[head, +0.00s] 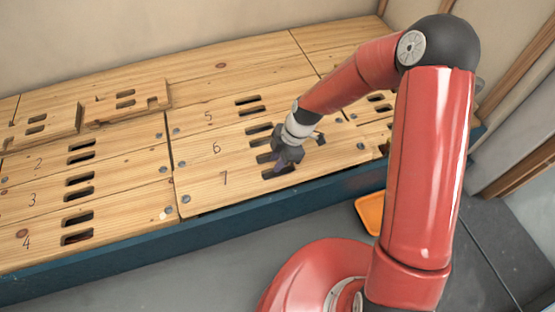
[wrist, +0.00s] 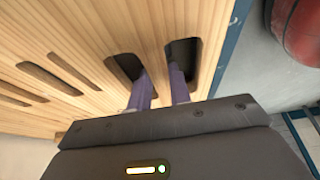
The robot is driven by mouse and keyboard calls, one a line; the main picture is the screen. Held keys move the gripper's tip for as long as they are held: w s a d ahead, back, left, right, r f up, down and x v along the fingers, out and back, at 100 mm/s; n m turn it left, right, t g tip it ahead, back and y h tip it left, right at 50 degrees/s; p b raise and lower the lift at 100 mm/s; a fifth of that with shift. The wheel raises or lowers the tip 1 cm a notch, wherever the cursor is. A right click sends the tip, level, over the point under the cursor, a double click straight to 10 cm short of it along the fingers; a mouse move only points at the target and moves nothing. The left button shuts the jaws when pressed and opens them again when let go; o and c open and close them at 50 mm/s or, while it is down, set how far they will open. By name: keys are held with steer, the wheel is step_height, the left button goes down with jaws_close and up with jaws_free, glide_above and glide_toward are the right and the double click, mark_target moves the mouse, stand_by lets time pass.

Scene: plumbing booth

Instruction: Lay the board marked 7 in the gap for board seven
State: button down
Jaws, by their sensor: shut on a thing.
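The board marked 7 (head: 212,188) lies at the front of the wooden deck, just below the board marked 6 (head: 200,150). It looks flat and roughly in line with board 6; a thin dark line shows along its front edge, and I cannot tell whether it is fully seated. My gripper (head: 281,167) is over its two hand slots. In the wrist view the purple fingers (wrist: 162,88) reach into the two slots, one in each, and are shut on the wood strip between them. The fingertips are hidden inside the slots.
Boards 5 (head: 220,112), 3 (head: 50,193) and 4 (head: 50,235) lie around it. A small slotted piece (head: 155,97) sits raised at the back left. A blue beam (head: 130,250) edges the deck. An orange tray (head: 368,212) stands on the grey floor.

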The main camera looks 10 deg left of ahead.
steer(key=shift+f, duration=0.3)
steer(key=shift+f+b, duration=0.35)
steer(key=shift+b, duration=0.1)
steer(key=shift+f, duration=0.6)
steer(key=shift+f, duration=0.25)
steer(key=shift+f, duration=0.1)
steer(key=c, duration=1.2)
jaws_free()
steer(key=p+v, duration=0.1)
steer(key=v, duration=0.6)
steer(key=shift+w+d+r+p, duration=0.1)
steer(key=shift+d+r+p, duration=0.05)
steer(key=shift+r+p, duration=0.15)
